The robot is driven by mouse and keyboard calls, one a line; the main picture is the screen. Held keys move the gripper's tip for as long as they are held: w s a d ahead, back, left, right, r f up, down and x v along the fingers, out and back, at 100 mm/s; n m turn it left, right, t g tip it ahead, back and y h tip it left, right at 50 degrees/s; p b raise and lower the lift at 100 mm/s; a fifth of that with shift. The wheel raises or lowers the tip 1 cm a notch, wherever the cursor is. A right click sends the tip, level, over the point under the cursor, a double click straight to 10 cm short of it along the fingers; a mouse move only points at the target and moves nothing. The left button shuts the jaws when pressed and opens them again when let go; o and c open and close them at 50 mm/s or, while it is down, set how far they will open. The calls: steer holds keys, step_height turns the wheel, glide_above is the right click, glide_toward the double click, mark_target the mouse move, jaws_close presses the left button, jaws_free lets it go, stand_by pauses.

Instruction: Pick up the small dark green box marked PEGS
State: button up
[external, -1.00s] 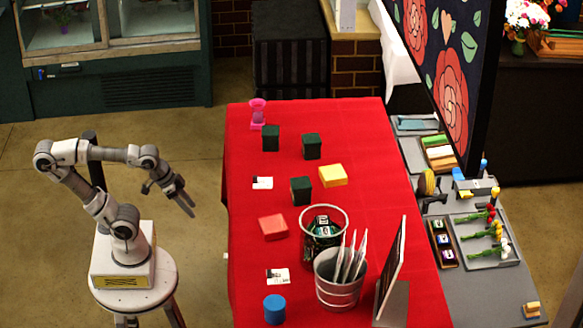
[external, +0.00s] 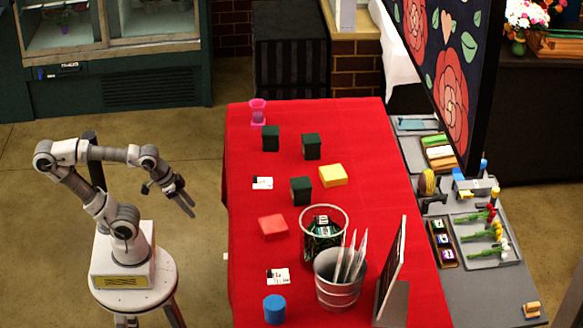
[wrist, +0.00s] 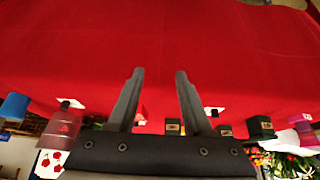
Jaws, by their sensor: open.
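Three small dark green boxes stand on the red table: one at the back left (external: 271,138), one to its right (external: 312,147), and one nearer the middle (external: 301,191). Their markings are too small to read in the external view, so I cannot tell which says PEGS. Dark boxes with small labels also show low in the wrist view, one right of the fingers (wrist: 260,128) and one between them (wrist: 174,127); the labels are unreadable. My gripper (external: 188,207) is open and empty, pointing down left of the table, apart from all boxes. Its fingers (wrist: 159,72) are spread in the wrist view.
A yellow box (external: 333,175), a red box (external: 273,227) and a blue cylinder (external: 274,309) stand on the table. A wire basket (external: 325,212) with dark labelled items and a metal bucket (external: 340,292) stand at the front. A pink vessel (external: 258,114) is at the back left.

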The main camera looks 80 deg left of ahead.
steer(key=o, duration=0.8)
steer(key=w+r+g+p, duration=0.1)
steer(key=w+r+p, duration=0.5)
steer(key=w+r, duration=0.3)
steer(key=w+a+r+g+p, duration=0.2)
steer(key=w+r+p, duration=0.45)
steer(key=w, duration=0.25)
steer(key=n+g+p, duration=0.1)
steer(key=g+p, duration=0.2)
steer(key=p, duration=0.8)
glide_above(302, 181)
steer(key=f, duration=0.1)
step_height(302, 181, down, 12)
steer(key=shift+s+f, duration=0.1)
steer(key=shift+s+d+f, duration=0.15)
steer(key=shift+f, duration=2.45)
